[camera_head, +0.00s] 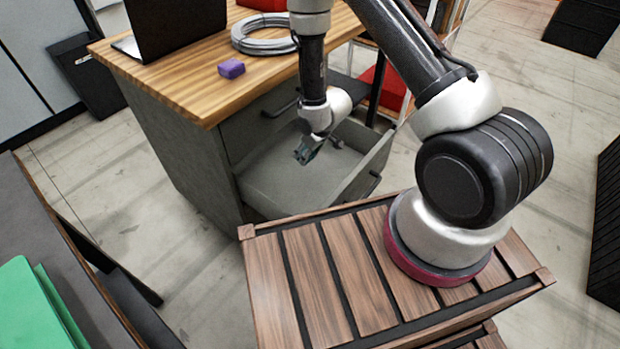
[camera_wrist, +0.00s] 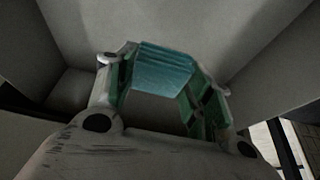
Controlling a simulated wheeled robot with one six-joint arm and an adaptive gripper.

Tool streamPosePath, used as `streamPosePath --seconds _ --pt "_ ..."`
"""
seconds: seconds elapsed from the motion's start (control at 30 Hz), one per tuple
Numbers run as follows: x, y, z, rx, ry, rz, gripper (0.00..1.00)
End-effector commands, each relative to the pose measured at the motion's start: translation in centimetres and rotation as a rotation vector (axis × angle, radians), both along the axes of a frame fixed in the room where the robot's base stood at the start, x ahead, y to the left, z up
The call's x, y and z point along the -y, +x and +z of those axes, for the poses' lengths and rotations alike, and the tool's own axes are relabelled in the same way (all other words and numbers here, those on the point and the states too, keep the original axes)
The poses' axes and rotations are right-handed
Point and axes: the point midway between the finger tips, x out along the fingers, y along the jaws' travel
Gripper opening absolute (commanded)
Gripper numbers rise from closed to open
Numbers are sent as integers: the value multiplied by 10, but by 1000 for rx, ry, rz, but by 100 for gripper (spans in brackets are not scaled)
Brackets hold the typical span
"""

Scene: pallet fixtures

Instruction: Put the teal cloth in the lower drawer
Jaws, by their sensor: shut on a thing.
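The teal cloth (camera_wrist: 162,72) is folded and sits between the fingertips of my gripper (camera_wrist: 165,85) in the wrist view. My gripper is shut on it. In the head view my gripper (camera_head: 306,152) hangs over the open lower drawer (camera_head: 270,182) of the grey desk, and only a small dark teal patch of the cloth shows at its tip. Grey drawer walls surround the gripper in the wrist view. Whether the cloth touches the drawer floor I cannot tell.
The wooden desktop (camera_head: 170,75) above the drawer bears a laptop (camera_head: 175,22), a purple block (camera_head: 231,68) and a coil of grey cable (camera_head: 262,45). The upper drawer (camera_head: 262,122) is just above the lower one. A wooden slatted crate (camera_head: 290,285) stands in front.

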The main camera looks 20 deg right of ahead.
Motion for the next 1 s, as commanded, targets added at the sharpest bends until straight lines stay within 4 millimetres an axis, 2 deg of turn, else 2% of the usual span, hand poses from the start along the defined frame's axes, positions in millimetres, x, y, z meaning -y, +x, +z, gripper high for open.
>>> streamPosePath --seconds 0.1,0.3,0.53,0.7,1.0 --pt "-3 -8 -20 1 0 29 25" --pt "-4 -9 -60 2 -1 35 25" --pt "-4 -9 -86 4 0 34 25" --pt "-3 -9 -113 3 0 34 25" --pt "-4 -8 -119 5 0 33 25"
